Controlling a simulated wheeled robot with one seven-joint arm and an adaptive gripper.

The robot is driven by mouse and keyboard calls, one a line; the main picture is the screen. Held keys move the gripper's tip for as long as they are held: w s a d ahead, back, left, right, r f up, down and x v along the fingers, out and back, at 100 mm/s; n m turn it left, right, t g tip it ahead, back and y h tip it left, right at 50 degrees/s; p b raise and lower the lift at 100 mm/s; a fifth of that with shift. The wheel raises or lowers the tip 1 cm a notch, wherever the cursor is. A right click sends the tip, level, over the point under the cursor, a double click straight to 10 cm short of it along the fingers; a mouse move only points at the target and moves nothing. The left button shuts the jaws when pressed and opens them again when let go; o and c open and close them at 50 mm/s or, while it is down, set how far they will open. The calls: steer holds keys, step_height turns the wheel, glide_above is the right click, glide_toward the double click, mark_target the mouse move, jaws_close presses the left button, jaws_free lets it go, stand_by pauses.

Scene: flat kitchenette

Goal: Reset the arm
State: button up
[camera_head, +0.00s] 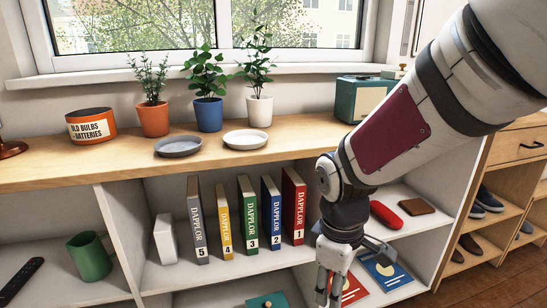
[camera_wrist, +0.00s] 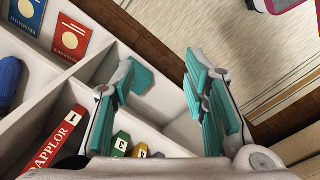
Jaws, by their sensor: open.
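My arm reaches down from the upper right in the head view, in front of the shelf unit. My gripper (camera_head: 329,288) hangs at its end, pointing down, before the right part of the shelves. In the wrist view my gripper (camera_wrist: 163,85) has its two teal-padded fingers spread well apart, with nothing between them. It is open and empty. My arm hides part of the shelf and the countertop at the right.
Numbered books (camera_head: 247,218) stand on the middle shelf, left of my gripper. A red case (camera_head: 386,215) and a brown wallet (camera_head: 417,206) lie behind my arm. Plants, two plates (camera_head: 246,139) and an orange tin (camera_head: 91,126) sit on the wooden counter (camera_head: 60,169). A green mug (camera_head: 90,257) stands left.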

steer(key=s+d+r+m, duration=0.3)
steer(key=s+m, duration=0.1)
steer(key=s, duration=0.4)
steer(key=s+d+r+m, duration=0.2)
steer(key=s+r+m, duration=0.2)
steer(key=s, duration=0.4)
steer(key=s+d+r+m, duration=0.3)
steer(key=s+m, duration=0.1)
steer(key=s, duration=0.3)
step_height(320, 180, up, 36)
steer(key=t+p, duration=0.3)
steer(key=p, duration=3.1)
steer(key=shift+s+r+n+t+y, duration=0.2)
steer(key=shift+n+t+y, duration=0.1)
steer(key=shift+n, duration=0.1)
